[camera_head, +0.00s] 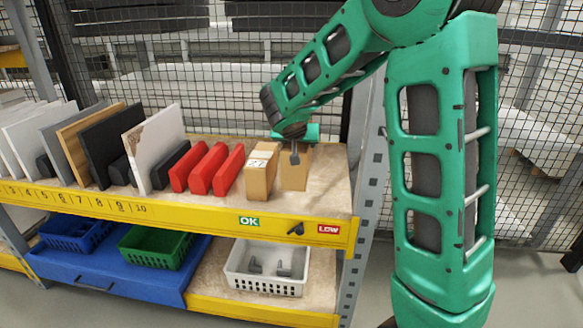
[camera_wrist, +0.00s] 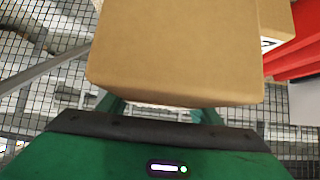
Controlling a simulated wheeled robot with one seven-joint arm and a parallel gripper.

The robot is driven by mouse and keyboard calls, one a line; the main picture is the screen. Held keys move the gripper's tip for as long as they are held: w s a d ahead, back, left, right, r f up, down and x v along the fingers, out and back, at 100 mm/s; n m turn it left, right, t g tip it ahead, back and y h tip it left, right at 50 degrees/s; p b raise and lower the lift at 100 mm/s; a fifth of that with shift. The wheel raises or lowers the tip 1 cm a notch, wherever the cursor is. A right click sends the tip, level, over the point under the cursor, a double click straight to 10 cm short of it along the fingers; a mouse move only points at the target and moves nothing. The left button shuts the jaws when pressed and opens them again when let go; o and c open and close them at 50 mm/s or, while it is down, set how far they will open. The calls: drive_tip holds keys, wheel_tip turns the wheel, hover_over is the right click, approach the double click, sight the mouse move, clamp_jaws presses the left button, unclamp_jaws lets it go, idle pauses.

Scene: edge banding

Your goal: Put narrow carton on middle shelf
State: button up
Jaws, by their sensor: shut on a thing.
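A plain brown narrow carton (camera_head: 295,172) is upright at the right end of the middle shelf (camera_head: 325,200), the one with the yellow front edge. My gripper (camera_head: 295,150) comes from above and behind and is shut on this carton. In the wrist view the carton (camera_wrist: 175,50) fills the upper middle, in front of my gripper (camera_wrist: 155,108). I cannot tell whether its base touches the shelf or is slightly above it.
A second, labelled carton (camera_head: 261,172) stands close on its left. Red blocks (camera_head: 208,168) and upright panels (camera_head: 100,145) fill the shelf further left. A grey post (camera_head: 365,190) bounds the right end. A white basket (camera_head: 266,268) is on the shelf below.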

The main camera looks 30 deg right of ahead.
drive_tip(key=shift+w+d+f, duration=0.2)
drive_tip(key=shift+d, duration=0.1)
drive_tip(key=w+d+f, duration=0.1)
drive_tip(key=d+f, duration=0.9)
drive_tip(key=shift+w+d+f, duration=0.15)
drive_tip(key=shift+d+f, duration=0.15)
drive_tip(key=o, duration=1.5)
drive_tip(key=v, duration=1.2)
